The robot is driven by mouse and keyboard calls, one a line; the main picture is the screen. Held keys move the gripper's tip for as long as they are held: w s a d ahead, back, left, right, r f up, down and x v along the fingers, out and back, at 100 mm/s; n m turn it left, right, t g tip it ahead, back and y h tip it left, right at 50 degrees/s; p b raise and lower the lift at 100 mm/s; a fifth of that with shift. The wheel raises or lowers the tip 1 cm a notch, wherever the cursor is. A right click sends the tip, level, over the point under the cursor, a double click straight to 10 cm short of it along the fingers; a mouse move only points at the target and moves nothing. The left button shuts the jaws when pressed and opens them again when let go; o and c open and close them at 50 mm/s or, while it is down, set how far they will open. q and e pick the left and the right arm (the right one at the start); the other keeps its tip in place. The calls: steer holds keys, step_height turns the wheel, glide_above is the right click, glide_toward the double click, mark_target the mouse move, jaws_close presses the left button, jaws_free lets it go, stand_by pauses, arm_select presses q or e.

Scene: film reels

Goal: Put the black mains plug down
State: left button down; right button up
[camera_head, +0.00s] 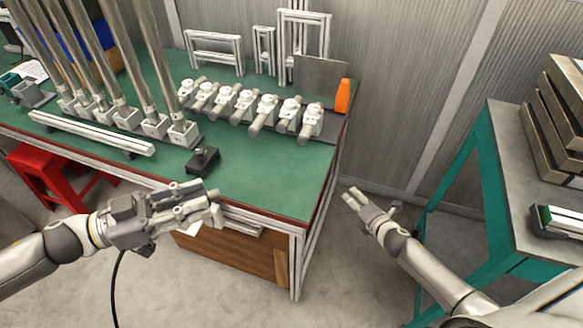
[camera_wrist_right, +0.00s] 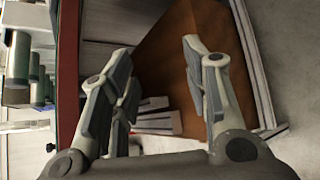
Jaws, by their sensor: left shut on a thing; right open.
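My left gripper (camera_head: 212,204) is in front of the green table's front edge, with its fingers shut. The black mains plug in it is hidden by the fingers, so its shape and tilt cannot be told. A black cord (camera_head: 115,290) hangs from beneath the gripper to the bottom of the picture; where it starts is hidden. My right gripper (camera_head: 350,197) is off the table's right corner, open and empty. It also shows open in the right wrist view (camera_wrist_right: 157,62).
The green table (camera_head: 250,172) has free room at its front right. A small black block (camera_head: 203,160) lies near its front edge. A row of white-and-grey fittings (camera_head: 265,115) and an orange object (camera_head: 343,96) stand behind. A teal-framed table (camera_head: 510,190) stands at right.

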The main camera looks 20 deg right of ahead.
steer(key=w+a+r+n+t+y, duration=0.1)
steer(key=a+r+n+y, duration=0.4)
steer(key=r, duration=0.4)
steer(key=w+a+r+n+y, duration=0.2)
steer(key=a+r+n, duration=0.35)
steer(key=r, duration=0.25)
steer(key=w+a+r+n+t+y, duration=0.1)
steer(key=a+r+n+y, duration=0.4)
steer(key=r, duration=0.4)
steer(key=s+a+r+n+g+y, duration=0.4)
steer(key=s+a+r+n+g, duration=0.3)
steer(key=n, duration=0.5)
steer(key=n+g+h, duration=0.1)
steer(key=n+g, duration=0.5)
steer(key=n, duration=0.4)
glide_toward(213, 195)
steer(key=w+f+x, duration=0.1)
steer(key=x, duration=0.7)
steer(key=shift+d+t, duration=0.25)
steer(key=shift+t, duration=0.05)
